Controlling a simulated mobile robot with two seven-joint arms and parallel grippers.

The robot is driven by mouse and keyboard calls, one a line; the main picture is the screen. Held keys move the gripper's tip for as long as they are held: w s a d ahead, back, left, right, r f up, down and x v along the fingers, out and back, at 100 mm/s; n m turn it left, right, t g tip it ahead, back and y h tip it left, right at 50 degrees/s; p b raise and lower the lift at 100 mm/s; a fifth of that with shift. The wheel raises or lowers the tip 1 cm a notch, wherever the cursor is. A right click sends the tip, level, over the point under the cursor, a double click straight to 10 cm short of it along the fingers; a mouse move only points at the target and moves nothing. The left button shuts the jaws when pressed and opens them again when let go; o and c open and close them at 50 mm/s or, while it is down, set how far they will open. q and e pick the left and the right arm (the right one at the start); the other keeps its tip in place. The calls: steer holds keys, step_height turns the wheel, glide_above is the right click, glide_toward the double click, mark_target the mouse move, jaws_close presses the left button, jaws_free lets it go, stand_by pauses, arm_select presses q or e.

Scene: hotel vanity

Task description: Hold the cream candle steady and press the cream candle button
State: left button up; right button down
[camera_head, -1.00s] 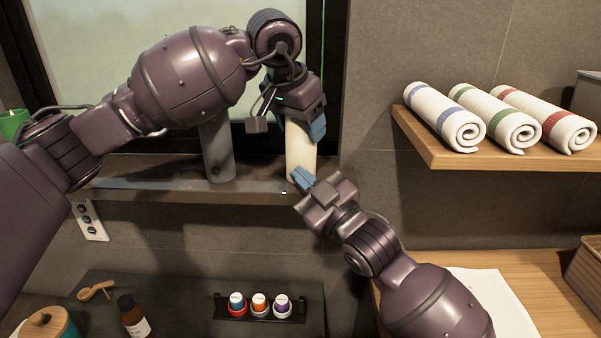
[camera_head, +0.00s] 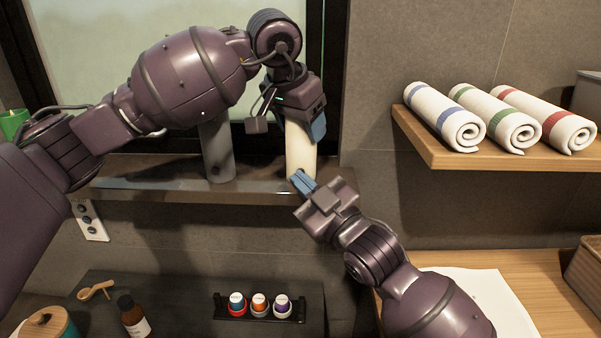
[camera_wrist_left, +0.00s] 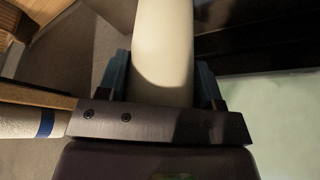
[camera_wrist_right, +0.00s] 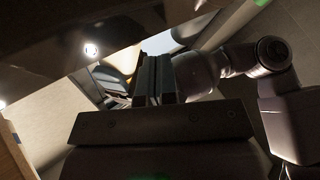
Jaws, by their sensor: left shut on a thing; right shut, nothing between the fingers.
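The cream candle (camera_head: 301,150) stands upright on the window ledge in the head view. My left gripper (camera_head: 303,118) is shut around its upper part. The left wrist view shows the cream candle (camera_wrist_left: 163,50) between the two blue fingers. My right gripper (camera_head: 301,181) is shut and empty. Its blue fingertips are at the candle's lower front, close to or touching it; I cannot tell which. In the right wrist view my right fingers (camera_wrist_right: 153,80) are together. The button on the candle cannot be made out and may be hidden behind the fingertips.
A grey candle (camera_head: 217,150) stands left of the cream one on the ledge (camera_head: 150,185). A shelf (camera_head: 450,155) with rolled towels is at the right. Below are a black tray (camera_head: 258,312) with small jars, a brown bottle (camera_head: 133,316) and a wall switch plate (camera_head: 90,222).

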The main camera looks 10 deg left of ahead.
steer(key=shift+s+d, duration=0.25)
steer(key=shift+s, duration=1)
steer(key=shift+s+d, duration=0.25)
steer(key=shift+s, duration=1)
arm_select(q)
steer(key=o, duration=1.1)
steer(key=shift+r, duration=0.15)
